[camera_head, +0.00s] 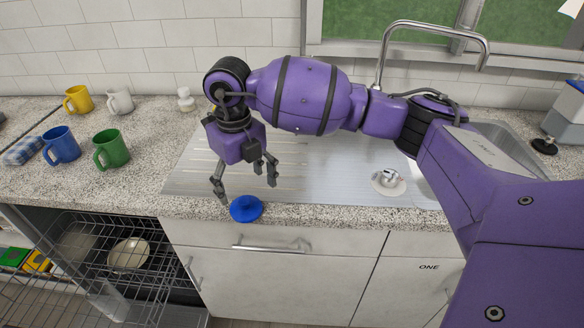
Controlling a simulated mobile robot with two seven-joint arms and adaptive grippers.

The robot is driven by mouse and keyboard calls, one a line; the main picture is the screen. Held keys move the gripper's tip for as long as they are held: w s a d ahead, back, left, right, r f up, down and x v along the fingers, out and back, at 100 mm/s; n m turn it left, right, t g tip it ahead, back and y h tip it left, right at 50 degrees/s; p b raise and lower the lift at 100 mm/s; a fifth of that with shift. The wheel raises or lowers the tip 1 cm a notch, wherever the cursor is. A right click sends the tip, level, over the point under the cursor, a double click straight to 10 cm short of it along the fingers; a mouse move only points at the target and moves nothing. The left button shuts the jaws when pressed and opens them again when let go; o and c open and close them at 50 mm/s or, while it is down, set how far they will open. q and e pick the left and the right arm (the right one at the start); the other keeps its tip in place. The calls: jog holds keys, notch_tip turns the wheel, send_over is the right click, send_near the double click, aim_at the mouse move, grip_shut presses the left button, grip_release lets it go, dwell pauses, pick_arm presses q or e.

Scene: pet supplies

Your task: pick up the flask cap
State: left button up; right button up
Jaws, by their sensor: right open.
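A blue round piece with a low raised middle, which looks like the flask cap (246,209), lies at the front edge of the speckled counter. My right gripper (247,188) hangs above and just behind it, fingers pointing down. Its fingers are spread apart with nothing between them. The fingertips look close to the blue cap, but I cannot tell the exact gap. My right arm comes in from the right and covers part of the sink area. My left gripper does not show.
Yellow (78,99), white (119,101), blue (61,146) and green (111,149) mugs stand at the left. A small white figure-like item (185,99) is behind. A round white item (388,182) lies on the metal drainboard (310,179). An open dishwasher rack (90,250) is below left.

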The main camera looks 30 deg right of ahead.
aim_at(243, 200)
jog(key=shift+s+a+f, duration=0.1)
jog(key=shift+a+f, duration=0.1)
jog(key=shift+f, duration=0.5)
notch_tip(243, 200, down, 4)
jog(key=shift+a+f+p, duration=0.15)
jog(key=shift+f+p, duration=0.1)
jog(key=shift+p, duration=0.05)
jog(key=shift+r, duration=0.1)
jog(key=c, duration=1)
